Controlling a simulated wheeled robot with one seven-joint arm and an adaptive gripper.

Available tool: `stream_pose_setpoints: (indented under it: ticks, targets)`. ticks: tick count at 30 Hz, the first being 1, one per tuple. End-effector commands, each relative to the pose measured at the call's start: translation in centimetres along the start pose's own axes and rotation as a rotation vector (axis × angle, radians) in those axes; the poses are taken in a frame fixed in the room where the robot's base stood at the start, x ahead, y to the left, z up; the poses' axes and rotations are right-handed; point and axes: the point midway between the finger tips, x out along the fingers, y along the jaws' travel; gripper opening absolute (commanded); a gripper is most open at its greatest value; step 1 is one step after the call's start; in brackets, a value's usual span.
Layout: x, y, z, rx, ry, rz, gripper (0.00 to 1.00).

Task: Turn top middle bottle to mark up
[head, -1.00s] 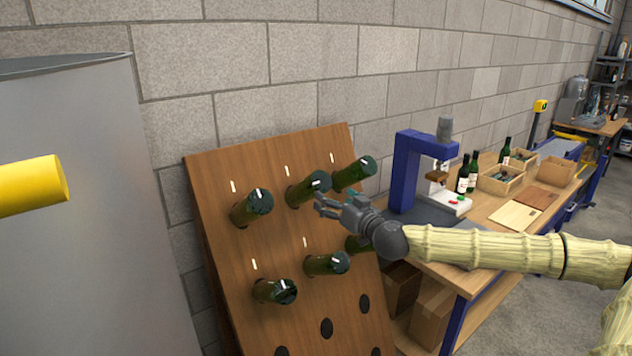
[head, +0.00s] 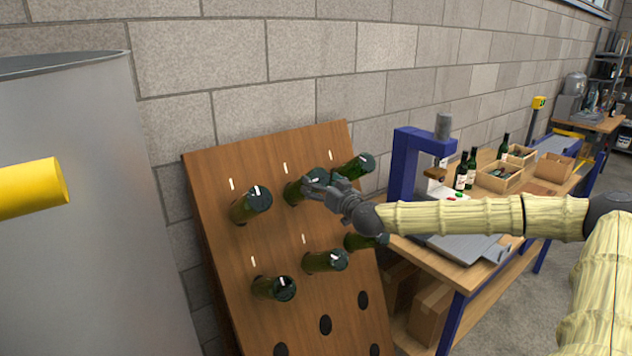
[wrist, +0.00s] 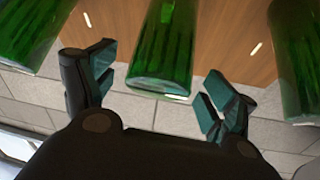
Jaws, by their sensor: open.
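The top middle bottle (head: 297,190) is green and sticks out of the sloped wooden rack (head: 215,170), with a white mark on the board above its hole. My gripper (head: 310,188) is at its outer end and hides much of it in the head view. In the wrist view the bottle (wrist: 165,50) hangs between the two open fingers (wrist: 160,92), with a gap on each side. Its own paint mark is hidden. The top left bottle (head: 250,205) and top right bottle (head: 352,168) stand either side, and a white mark shows on the left one's end.
Below are lower row bottles at left (head: 273,288), middle (head: 325,262) and right (head: 362,242), the last partly behind my arm. Empty holes (head: 326,325) lie under them. A steel tank (head: 100,220) stands at left, and a workbench (head: 470,270) with a blue press (head: 405,160) at right.

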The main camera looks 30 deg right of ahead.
Motion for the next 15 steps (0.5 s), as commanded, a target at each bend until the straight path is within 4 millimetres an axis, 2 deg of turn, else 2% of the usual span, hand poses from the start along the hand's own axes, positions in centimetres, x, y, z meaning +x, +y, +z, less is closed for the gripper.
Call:
stream_pose_setpoints:
  ticks: [6, 15]
  targets:
    - [1.9, 0.1, 0.0, -0.001, -0.001, 0.001, 0.85]
    - [2.5, 0.0, 0.0, 0.0, 0.0, 0.0, 0.85]
